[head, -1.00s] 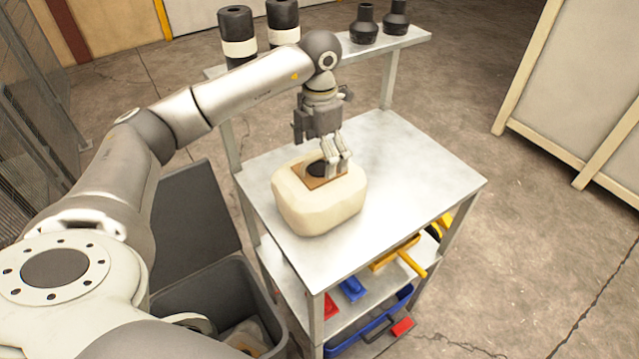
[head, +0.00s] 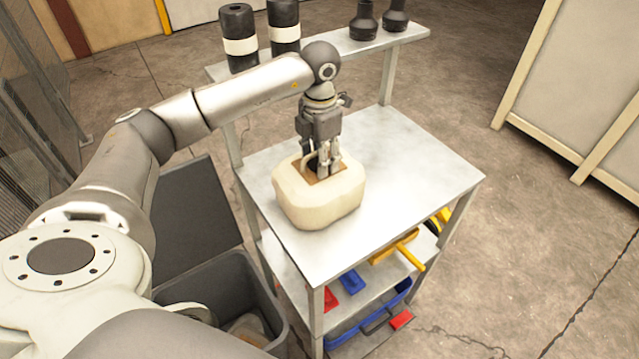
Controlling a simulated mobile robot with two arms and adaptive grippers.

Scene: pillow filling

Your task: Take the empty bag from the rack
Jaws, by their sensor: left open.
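A cream, rounded bag-like object (head: 318,208) sits on the metal table top (head: 420,165). It has a brown square patch on top, and a dark spot on the patch is now mostly hidden by the fingers. My left gripper (head: 324,170) points down over this patch, with its fingers open and at or very close to it. I cannot tell whether they touch it. No separate empty bag or rack can be made out for certain. My right gripper is not in view.
A raised shelf (head: 350,45) behind the table holds dark cylinders with white bands (head: 240,45) and black flared pieces (head: 363,22). A grey bin (head: 275,300) stands at the left. Tools and a blue tray (head: 345,338) are on lower shelves. The table's right side is clear.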

